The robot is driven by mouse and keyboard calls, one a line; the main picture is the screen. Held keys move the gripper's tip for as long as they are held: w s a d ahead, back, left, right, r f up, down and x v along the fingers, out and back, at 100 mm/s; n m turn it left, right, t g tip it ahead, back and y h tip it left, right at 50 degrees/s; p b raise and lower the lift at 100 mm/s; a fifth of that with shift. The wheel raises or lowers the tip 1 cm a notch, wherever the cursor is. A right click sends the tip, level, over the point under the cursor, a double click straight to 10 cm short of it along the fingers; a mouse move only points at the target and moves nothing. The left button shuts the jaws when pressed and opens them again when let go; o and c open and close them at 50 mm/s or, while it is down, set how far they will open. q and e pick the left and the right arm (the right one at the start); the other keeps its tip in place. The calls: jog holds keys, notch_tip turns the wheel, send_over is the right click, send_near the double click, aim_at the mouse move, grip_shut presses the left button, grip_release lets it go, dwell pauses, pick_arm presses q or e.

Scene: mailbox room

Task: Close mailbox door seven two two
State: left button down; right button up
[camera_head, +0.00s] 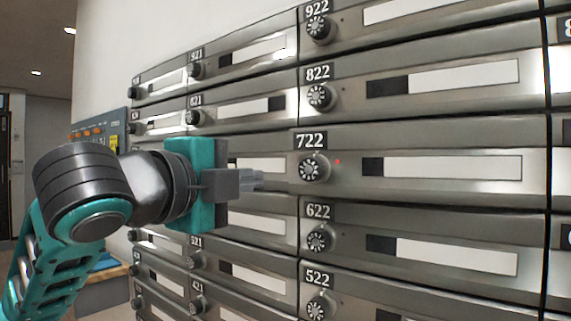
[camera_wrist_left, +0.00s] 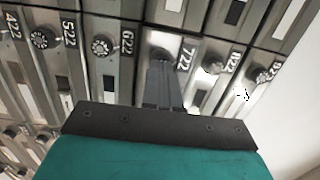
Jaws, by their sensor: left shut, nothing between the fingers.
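Mailbox door 722 (camera_head: 440,168) is a long grey metal door with a black dial, a small red dot and a white label strip. Its left edge seems to stand slightly proud of the doors above and below, so it looks a little ajar. My left gripper (camera_head: 258,181) is shut and empty, its fingertips pointing right, just left of the door's dial end. In the left wrist view the shut fingers (camera_wrist_left: 163,85) overlap the face of door 722 (camera_wrist_left: 168,42) below its dial. I cannot tell whether they touch it. My right gripper is not in view.
Closed doors 822 (camera_head: 440,85) and 622 (camera_head: 450,255) lie directly above and below. More mailbox columns stand left and right. A blue panel (camera_head: 98,128) hangs on the wall at the left. Open floor shows at far left.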

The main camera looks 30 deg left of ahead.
aim_at(295, 175)
pick_arm(q)
jog(key=shift+w+a+p, duration=0.15)
jog(key=shift+w+p, duration=4.4)
jog(key=shift+w, duration=0.45)
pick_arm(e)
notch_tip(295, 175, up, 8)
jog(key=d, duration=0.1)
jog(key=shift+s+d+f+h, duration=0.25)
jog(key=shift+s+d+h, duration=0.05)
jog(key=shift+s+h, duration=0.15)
